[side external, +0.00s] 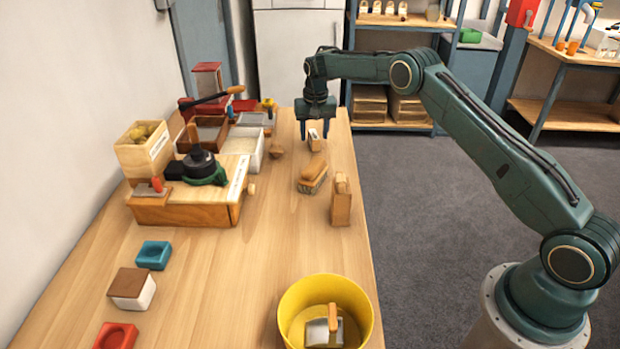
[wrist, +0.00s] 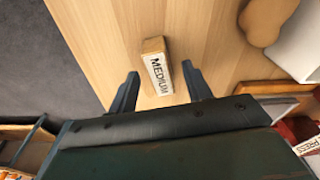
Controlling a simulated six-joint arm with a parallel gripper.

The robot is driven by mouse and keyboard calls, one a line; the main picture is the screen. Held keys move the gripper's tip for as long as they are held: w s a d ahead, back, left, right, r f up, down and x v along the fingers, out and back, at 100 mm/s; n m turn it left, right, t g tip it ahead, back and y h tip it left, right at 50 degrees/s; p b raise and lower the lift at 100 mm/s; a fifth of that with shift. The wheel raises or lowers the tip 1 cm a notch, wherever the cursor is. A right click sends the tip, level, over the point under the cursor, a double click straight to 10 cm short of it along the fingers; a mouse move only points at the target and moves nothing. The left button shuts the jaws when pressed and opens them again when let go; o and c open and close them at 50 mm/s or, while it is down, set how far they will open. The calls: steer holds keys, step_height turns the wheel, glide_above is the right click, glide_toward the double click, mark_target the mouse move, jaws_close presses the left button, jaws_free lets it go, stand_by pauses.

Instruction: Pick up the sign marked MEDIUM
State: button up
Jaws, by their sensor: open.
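The MEDIUM sign (wrist: 159,74) is a small wooden block with a white face and black lettering. It lies on the wooden table between my gripper's fingers in the wrist view, and its lettering is readable there. In the side view the sign (side external: 314,139) is at the far end of the table, under my gripper (side external: 315,134). My gripper points down with its two dark fingers apart, one on each side of the sign. In the wrist view the open fingers (wrist: 160,82) have gaps to the sign on both sides. I cannot tell the exact height of the fingertips.
A brush (side external: 313,176) and a wooden block (side external: 341,200) stand nearer along the right edge. A small wooden piece (side external: 276,150) and a white tray (side external: 243,146) lie left of the sign. A yellow bucket (side external: 296,300) with a scoop stands at the front.

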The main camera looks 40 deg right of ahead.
steer(key=shift+w+d+f, duration=0.1)
steer(key=shift+f, duration=0.8)
steer(key=c, duration=1.1)
